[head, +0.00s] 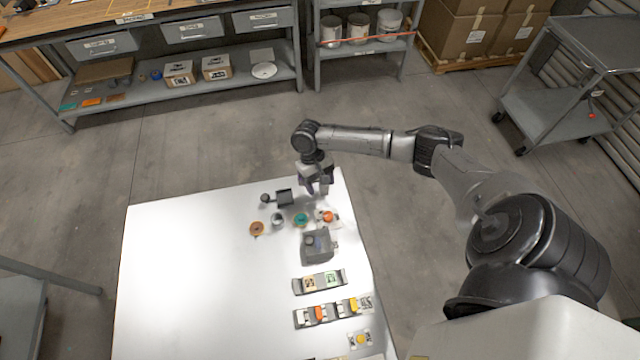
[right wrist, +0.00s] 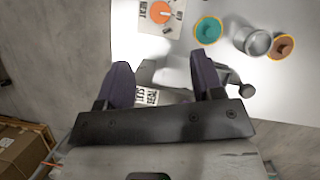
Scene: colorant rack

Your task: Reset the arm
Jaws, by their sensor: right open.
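My right arm reaches in from the right in the head view. Its gripper (head: 319,188) is above the far right corner of the white table (head: 190,270). In the right wrist view the two dark fingers of that gripper (right wrist: 162,72) stand apart with nothing held between them. A grey piece with black-and-white markers (right wrist: 147,97) shows below, between the fingers. My left gripper is not in the head view.
Near the gripper are a dark block (head: 285,197), a teal round piece (head: 301,219), an orange piece (head: 327,216) and a brown ring (head: 256,228). A grey device (head: 319,246) and racks (head: 320,282) line the right edge. The table's left is clear.

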